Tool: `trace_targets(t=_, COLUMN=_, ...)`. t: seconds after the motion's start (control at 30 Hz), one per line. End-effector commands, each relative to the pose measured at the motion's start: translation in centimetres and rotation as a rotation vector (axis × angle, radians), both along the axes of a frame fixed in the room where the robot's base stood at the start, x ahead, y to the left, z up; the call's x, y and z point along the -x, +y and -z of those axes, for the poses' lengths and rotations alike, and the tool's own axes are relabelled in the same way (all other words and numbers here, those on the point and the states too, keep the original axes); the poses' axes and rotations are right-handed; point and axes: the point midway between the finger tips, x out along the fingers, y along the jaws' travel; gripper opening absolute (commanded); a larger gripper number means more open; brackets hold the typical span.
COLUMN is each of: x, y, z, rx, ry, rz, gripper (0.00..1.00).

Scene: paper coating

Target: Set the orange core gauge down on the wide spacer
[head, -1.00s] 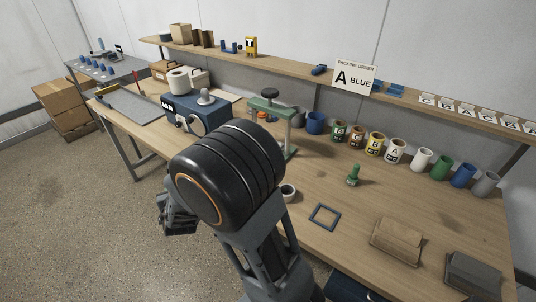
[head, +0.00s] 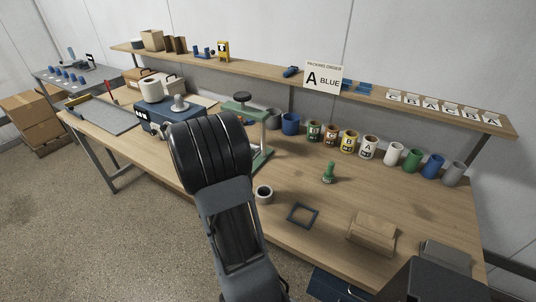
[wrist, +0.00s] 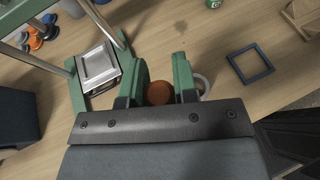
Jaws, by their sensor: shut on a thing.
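My gripper (wrist: 159,88) shows in the wrist view with its two green fingers shut on the orange core gauge (wrist: 159,93), a round orange-brown piece. Only its round end shows between the fingers. A pale round ring (wrist: 203,84) stands on the bench just right of the right finger, partly hidden by it. It also shows in the head view (head: 264,194), right of my arm. I cannot tell for sure whether this ring is the wide spacer. In the head view my arm hides the gripper and the gauge.
A green press stand (head: 262,155) with a silver block (wrist: 98,66) stands close left of the gripper. A dark square frame (head: 302,214) lies to the right. A green stamp-like piece (head: 328,172) and several cups stand behind.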

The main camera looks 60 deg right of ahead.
Motion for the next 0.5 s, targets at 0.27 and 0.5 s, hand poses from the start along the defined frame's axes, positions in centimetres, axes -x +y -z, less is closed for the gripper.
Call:
trace_targets(t=0.27, x=6.1, y=-2.6, z=0.2, rx=0.001, ry=-0.001, rz=0.293, gripper=0.00)
trace_targets(t=0.5, x=7.2, y=-2.9, z=0.7, rx=0.001, ry=0.000, rz=0.343, gripper=0.00)
